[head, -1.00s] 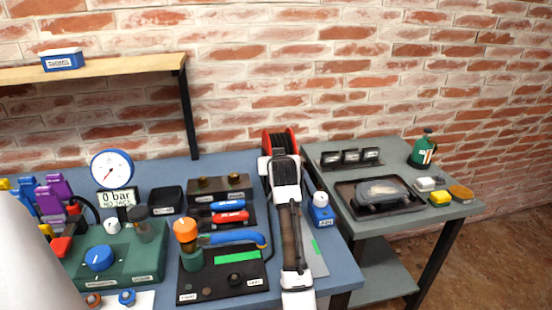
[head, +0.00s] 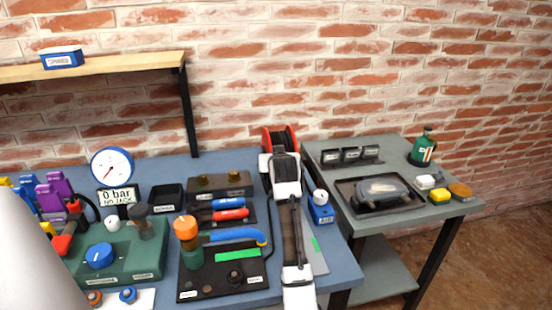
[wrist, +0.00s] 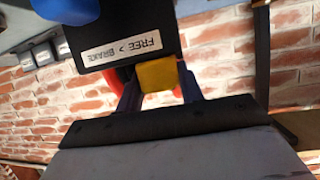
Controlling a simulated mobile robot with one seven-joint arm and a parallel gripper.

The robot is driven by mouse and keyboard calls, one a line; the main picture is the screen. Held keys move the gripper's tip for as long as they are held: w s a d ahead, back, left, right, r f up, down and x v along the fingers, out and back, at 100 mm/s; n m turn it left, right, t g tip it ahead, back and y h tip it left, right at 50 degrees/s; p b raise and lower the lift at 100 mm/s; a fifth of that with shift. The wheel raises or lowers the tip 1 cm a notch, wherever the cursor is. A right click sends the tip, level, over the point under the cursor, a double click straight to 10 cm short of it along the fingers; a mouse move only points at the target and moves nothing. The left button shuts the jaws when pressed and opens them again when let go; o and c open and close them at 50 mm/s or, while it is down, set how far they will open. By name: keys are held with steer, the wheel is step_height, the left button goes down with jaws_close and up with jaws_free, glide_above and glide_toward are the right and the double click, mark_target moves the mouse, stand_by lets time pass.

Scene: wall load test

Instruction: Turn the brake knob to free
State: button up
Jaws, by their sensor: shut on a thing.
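The yellow brake knob (wrist: 158,73) sits just below the edge of a dark block with an upside-down "FREE > BRAKE" label (wrist: 121,46) in the wrist view. My gripper (wrist: 160,86) is shut on the knob, one finger on each side. In the head view, my arm reaches to the red reel (head: 280,140) at the back of the blue bench. There my wrist and hand cover the knob and label. Which setting the knob points to cannot be told.
A blue bottle-like item (head: 320,207) labelled AIR stands close right of my arm. A black board (head: 218,280) with an orange-topped green post and blue handle lies left of it. The grey side table (head: 415,225) holds a dark tray (head: 352,205). A brick wall stands behind.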

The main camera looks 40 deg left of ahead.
steer(key=n+g+y, duration=0.1)
steer(key=n+g, duration=0.1)
steer(key=shift+d+n+g+y, duration=0.1)
steer(key=shift+n+g+y, duration=0.2)
steer(key=shift+y, duration=0.1)
steer(key=shift+n+g+y+b, duration=0.65)
steer(key=shift+n+g+y, duration=0.45)
steer(key=shift+n+g, duration=1.15)
steer(key=o, duration=1)
steer(key=b+v, duration=0.2)
steer(key=v, duration=1.1)
steer(key=shift+d+r+b, duration=0.3)
steer(key=shift+b, duration=0.1)
